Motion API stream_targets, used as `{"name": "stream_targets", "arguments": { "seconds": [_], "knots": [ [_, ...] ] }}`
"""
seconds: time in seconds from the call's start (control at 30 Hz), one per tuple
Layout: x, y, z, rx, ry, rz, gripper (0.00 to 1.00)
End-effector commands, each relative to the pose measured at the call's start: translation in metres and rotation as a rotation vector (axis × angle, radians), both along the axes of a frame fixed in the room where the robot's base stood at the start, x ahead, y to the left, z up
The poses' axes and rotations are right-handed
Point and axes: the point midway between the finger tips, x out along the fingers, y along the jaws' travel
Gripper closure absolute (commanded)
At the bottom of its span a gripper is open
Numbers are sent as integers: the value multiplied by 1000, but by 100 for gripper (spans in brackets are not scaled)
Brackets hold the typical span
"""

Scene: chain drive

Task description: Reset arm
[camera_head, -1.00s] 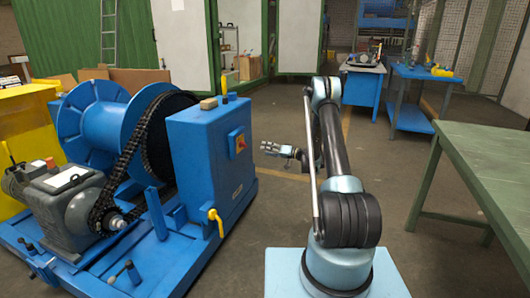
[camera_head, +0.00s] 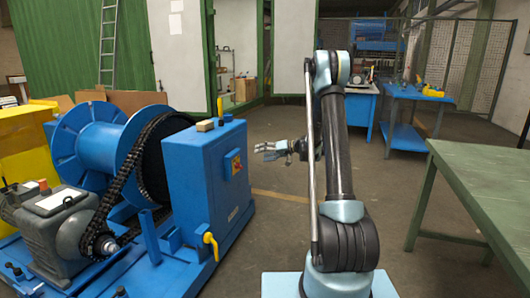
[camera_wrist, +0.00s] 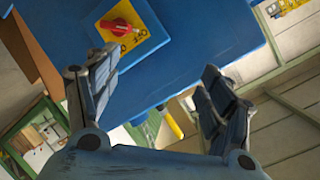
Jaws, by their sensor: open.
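My gripper (camera_head: 262,151) is in the middle of the head view, at the end of my raised arm, to the right of the blue control cabinet (camera_head: 205,185) and apart from it. In the wrist view its two fingers (camera_wrist: 155,95) are spread, with nothing between them. Beyond the fingers, the wrist view shows the cabinet's blue face with a red switch on a yellow plate (camera_wrist: 148,40). The switch plate (camera_head: 233,163) also shows in the head view.
The blue winch drum (camera_head: 95,145) with its black chain (camera_head: 125,175) and grey motor (camera_head: 60,235) stands at left. A green table (camera_head: 490,185) is at right, a blue workbench (camera_head: 408,95) behind. Open floor (camera_head: 285,205) lies between the cabinet and my arm.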

Motion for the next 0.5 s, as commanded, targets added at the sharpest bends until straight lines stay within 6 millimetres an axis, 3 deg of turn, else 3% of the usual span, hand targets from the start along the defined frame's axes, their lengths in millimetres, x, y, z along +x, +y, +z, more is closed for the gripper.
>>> {"name": "stream_targets", "arguments": {
  "seconds": [0.2, 0.5],
  "knots": [
    [-40, -6, 35, -93, 53, -10, 26],
    [-102, -19, 69, -219, 123, -31, 26]
  ]
}}
